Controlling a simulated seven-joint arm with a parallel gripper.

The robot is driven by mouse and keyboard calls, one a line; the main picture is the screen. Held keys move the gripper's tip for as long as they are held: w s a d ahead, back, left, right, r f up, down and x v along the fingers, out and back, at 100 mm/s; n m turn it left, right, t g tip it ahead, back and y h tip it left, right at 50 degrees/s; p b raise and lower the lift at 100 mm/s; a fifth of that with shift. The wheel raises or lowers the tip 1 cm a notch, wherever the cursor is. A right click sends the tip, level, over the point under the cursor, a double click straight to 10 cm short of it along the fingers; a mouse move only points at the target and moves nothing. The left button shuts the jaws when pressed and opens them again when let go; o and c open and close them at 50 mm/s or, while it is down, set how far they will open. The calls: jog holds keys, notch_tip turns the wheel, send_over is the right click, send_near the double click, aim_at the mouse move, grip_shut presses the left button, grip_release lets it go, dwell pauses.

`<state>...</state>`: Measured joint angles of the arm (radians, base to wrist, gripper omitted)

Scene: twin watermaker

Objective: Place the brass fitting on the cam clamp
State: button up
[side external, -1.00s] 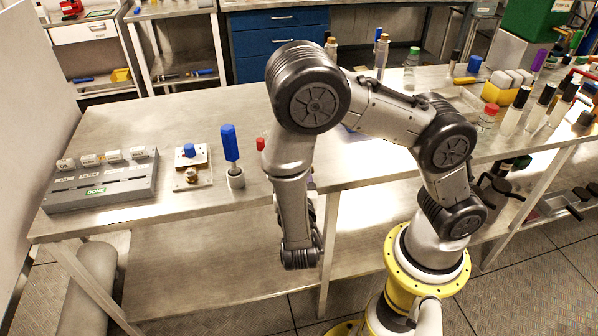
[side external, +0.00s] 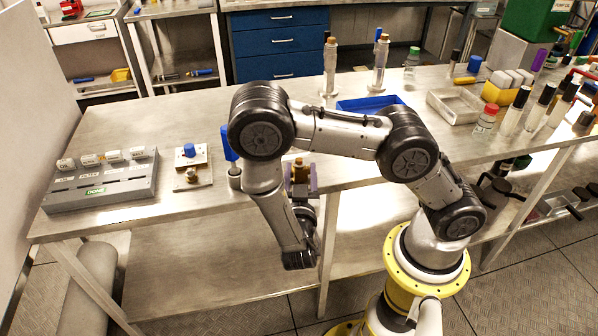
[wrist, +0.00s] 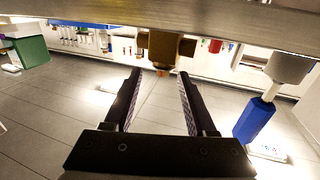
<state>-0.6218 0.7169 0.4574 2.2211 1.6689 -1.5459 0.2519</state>
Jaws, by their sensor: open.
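A brass-coloured block, which looks like the brass fitting (side external: 299,173), stands near the front edge of the bench, just beyond my gripper. In the wrist view the brass fitting (wrist: 165,48) shows upside down, ahead of the gap between my fingertips. My gripper (wrist: 160,71) is open, with nothing between its fingers. I cannot tell for sure which piece is the cam clamp.
A blue-handled tool stands in a grey cup (side external: 235,178) beside the brass block, partly behind my arm. A grey labelled rack (side external: 103,184) is at the left. The left rear bench top is clear.

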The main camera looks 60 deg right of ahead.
aim_at(299, 158)
jog(key=shift+w+x, duration=0.2)
jog(key=shift+x, duration=3.4)
jog(key=shift+a+r, duration=0.1)
jog(key=shift+r, duration=0.05)
grip_shut()
